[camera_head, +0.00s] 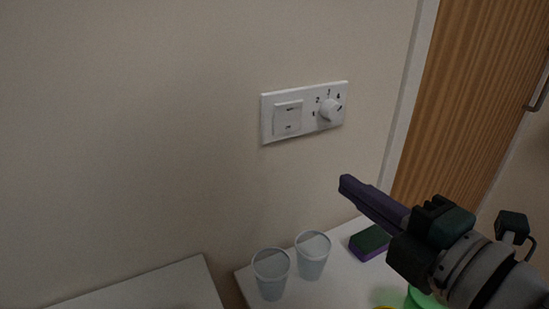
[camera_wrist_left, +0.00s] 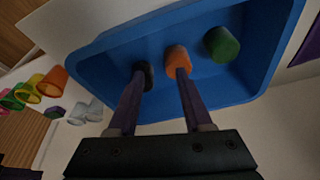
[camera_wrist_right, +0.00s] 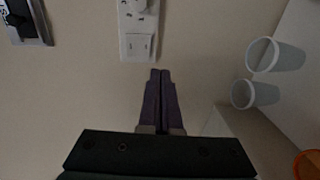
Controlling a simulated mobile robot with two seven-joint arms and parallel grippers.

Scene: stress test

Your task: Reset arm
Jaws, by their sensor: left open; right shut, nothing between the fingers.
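My right gripper (camera_head: 345,184) comes in from the right in the head view. Its purple fingers are shut with nothing between them, in front of the wall and below the white switch plate (camera_head: 267,122). The right wrist view also shows the closed fingers (camera_wrist_right: 160,74), apart from the switch plate (camera_wrist_right: 138,57). My left gripper (camera_wrist_left: 156,72) shows only in its wrist view. Its fingers are open and spread over a blue tray (camera_wrist_left: 105,98). An orange object (camera_wrist_left: 178,58) appears at one fingertip and a dark object (camera_wrist_left: 147,75) at the other; I cannot tell whether they touch.
A green object (camera_wrist_left: 221,44) lies in the blue tray. Two clear cups (camera_head: 270,274) (camera_head: 313,256) and a green and purple sponge (camera_head: 369,243) stand on a white surface below the switch plate. A wooden door (camera_head: 465,100) is at the right.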

